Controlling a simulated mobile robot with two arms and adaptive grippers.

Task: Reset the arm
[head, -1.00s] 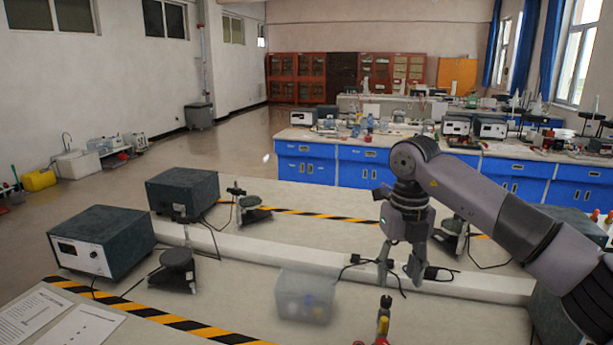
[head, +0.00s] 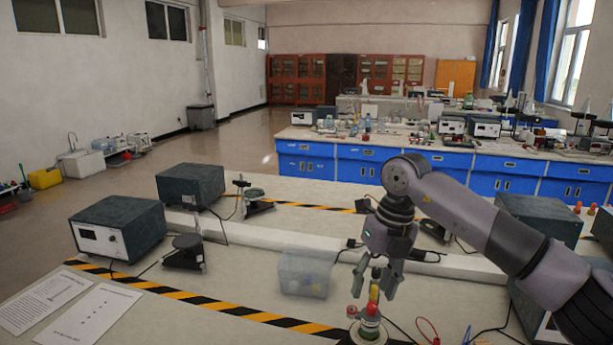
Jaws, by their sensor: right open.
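My right gripper (head: 374,284) hangs from my right arm on the right side of the head view. It is open and points down, its fingers apart. Just below and in front of it stands a small device (head: 370,325) with a round base and red and yellow parts on top. From this view I cannot tell whether a finger touches the device. My left gripper does not show.
A clear plastic box (head: 304,275) with small items stands left of the gripper. Two dark instrument boxes, the nearer one (head: 118,230) and the farther one (head: 190,186), stand at left. Paper sheets (head: 85,322) lie front left. Striped tape marks the bench.

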